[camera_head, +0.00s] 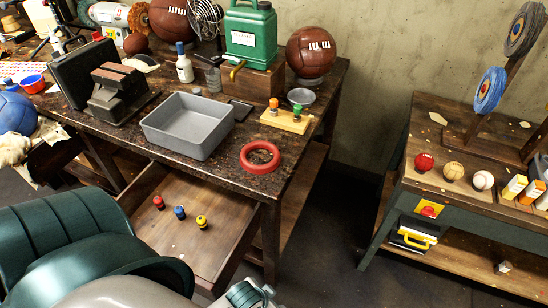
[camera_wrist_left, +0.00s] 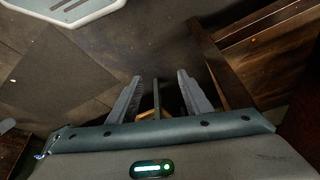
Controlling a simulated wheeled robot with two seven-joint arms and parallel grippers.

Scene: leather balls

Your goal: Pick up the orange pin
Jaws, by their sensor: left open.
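The orange pin (camera_head: 274,104) stands upright on a small light wooden board (camera_head: 284,121) near the right end of the workbench. A green pin (camera_head: 297,110) stands beside it on the same board. My left gripper (camera_wrist_left: 160,80) shows in the left wrist view with its two grey fingers apart and nothing held between them. The fingers point over dark floor, and the orange pin is not seen in that view. In the head view, green and grey parts of my arm fill the lower left. My right gripper is not in view.
A red ring (camera_head: 260,168) and a grey bin (camera_head: 187,146) lie near the board. A green canister (camera_head: 250,36) and a leather ball (camera_head: 311,52) stand behind it. The open drawer (camera_head: 222,232) below holds red, blue and yellow pins. A second table (camera_head: 447,186) stands right.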

